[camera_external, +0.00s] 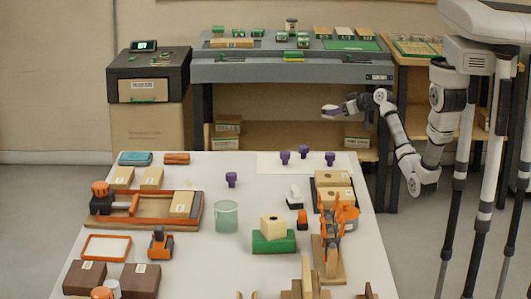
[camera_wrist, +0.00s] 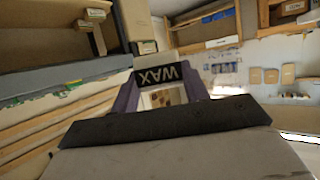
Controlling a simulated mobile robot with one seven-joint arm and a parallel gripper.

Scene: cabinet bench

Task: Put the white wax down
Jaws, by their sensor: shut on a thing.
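The wax (camera_wrist: 160,75) shows in the wrist view as a block with a dark label reading "WAX", upside down in the picture. My gripper (camera_wrist: 158,86) is shut on it, with one purple finger on each side. In the external view my gripper (camera_external: 329,111) is held out level in the air, beyond the far edge of the white table and in front of the grey bench. The wax is too small there to make out clearly.
The white table (camera_external: 200,275) carries several purple knobs, a green glass (camera_external: 227,217), a green block (camera_external: 273,242), an orange-and-wood clamp (camera_external: 330,250) and wooden blocks. The grey bench (camera_external: 290,72) behind holds small green items; a dark cabinet (camera_external: 149,75) stands left.

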